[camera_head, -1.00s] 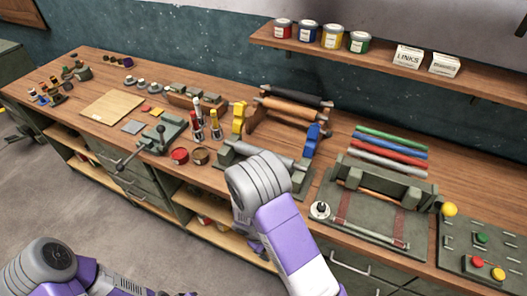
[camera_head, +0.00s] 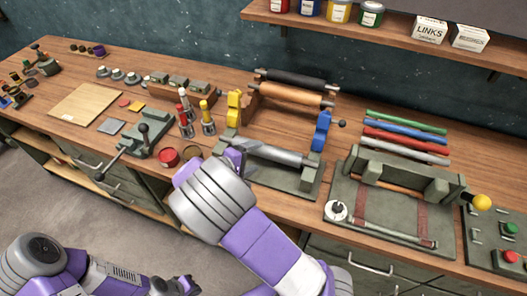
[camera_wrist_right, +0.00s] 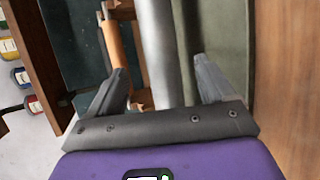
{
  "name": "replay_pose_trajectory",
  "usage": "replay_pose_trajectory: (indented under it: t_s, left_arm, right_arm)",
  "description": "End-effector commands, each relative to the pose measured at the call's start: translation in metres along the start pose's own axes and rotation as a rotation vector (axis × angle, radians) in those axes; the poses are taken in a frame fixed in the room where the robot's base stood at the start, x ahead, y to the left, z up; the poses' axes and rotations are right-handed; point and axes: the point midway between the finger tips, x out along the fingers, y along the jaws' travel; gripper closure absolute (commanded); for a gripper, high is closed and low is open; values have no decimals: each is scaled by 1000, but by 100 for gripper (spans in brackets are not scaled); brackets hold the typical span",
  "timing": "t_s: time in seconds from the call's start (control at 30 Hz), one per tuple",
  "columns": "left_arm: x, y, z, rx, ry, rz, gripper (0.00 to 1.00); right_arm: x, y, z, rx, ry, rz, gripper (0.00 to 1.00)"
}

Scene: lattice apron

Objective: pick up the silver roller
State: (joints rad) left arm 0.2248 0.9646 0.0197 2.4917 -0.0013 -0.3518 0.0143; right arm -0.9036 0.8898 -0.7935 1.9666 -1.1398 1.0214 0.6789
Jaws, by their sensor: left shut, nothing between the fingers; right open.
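The silver roller (camera_head: 278,152) lies across a grey-green cradle (camera_head: 300,183) near the middle of the bench. In the right wrist view the silver roller (camera_wrist_right: 165,50) runs lengthwise between the two fingers. My right gripper (camera_wrist_right: 160,68) is open around or just above it; I cannot tell whether the fingers touch it. In the head view my right wrist hides most of that gripper and the roller's left end. My left gripper (camera_head: 172,286) is shut and empty, low at the bottom edge, away from the bench top.
Behind the cradle a rack holds a black roller (camera_head: 297,80) and a copper roller (camera_head: 290,95), with a yellow part (camera_head: 234,108) and a blue part (camera_head: 321,131) beside it. A fixture board (camera_head: 375,220) lies right.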

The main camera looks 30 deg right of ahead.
Motion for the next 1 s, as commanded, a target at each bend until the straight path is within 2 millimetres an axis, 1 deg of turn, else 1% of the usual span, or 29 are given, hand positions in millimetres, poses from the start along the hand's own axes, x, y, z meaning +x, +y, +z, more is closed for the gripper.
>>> replay_pose_trajectory:
  t_s: [0.03, 0.07, 0.17, 0.37, 0.5, 0.63, 0.73, 0.93, 0.97, 1.0]
  left_arm:
    - [5, -2, 0, 0, 0, 0, 100]
    - [6, -2, 0, 0, 0, 0, 100]
    - [7, -3, -1, 0, 1, 0, 100]
    - [8, -3, -1, 0, 2, 0, 100]
    - [10, -4, -1, 0, 1, 0, 100]
    - [11, -4, -1, 0, 2, 0, 100]
    - [12, -4, -1, 0, 2, 0, 100]
    - [12, -4, -1, 0, 2, 0, 100]
    - [12, -4, -1, 0, 1, 0, 100]
    - [12, -4, -1, 0, 1, 0, 100]
  right_arm:
    - [3, -5, -1, 0, 0, 0, 18]
    - [4, -6, -1, 0, -1, 0, 18]
    - [12, -6, -1, 1, -2, 0, 18]
    - [34, -4, -1, 0, -2, -1, 18]
    - [56, -1, -2, 1, -4, -1, 18]
    - [73, -1, -3, 0, -2, -2, 18]
    - [78, 0, -3, -1, 1, -1, 18]
    - [78, 0, -3, 0, 1, -1, 18]
    - [78, 0, -3, 0, 1, -1, 19]
    - [78, 0, -3, 0, 1, -2, 25]
